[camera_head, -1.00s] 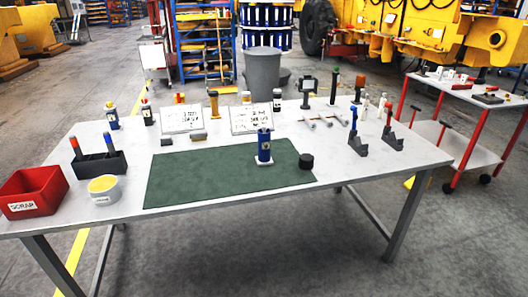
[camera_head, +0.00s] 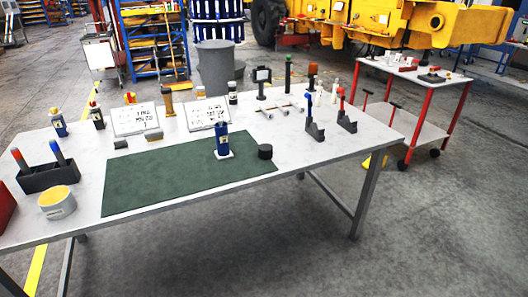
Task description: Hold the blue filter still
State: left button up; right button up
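The blue filter (camera_head: 222,141) stands upright on a small white base on the green mat (camera_head: 150,182), near the mat's right part. It is a dark blue cylinder with a light label. Nothing touches it from the side. Neither my left nor my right gripper shows in the head view.
A black round piece (camera_head: 265,152) sits just right of the filter. Behind are printed sheets (camera_head: 134,119), bottles (camera_head: 59,123) and small tools. A black holder (camera_head: 48,176), a white tub (camera_head: 57,203) and a red bin (camera_head: 5,208) stand left. A red-legged cart (camera_head: 420,98) stands right.

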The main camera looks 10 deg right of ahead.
aim_at(223, 153)
jog(key=i+j, duration=0.1)
jog(key=i, duration=0.35)
jog(key=i+z, duration=0.1)
jog(key=i, duration=0.35)
jog(key=i+j+z, duration=0.1)
jog(key=i, duration=0.3)
jog(key=j, duration=0.1)
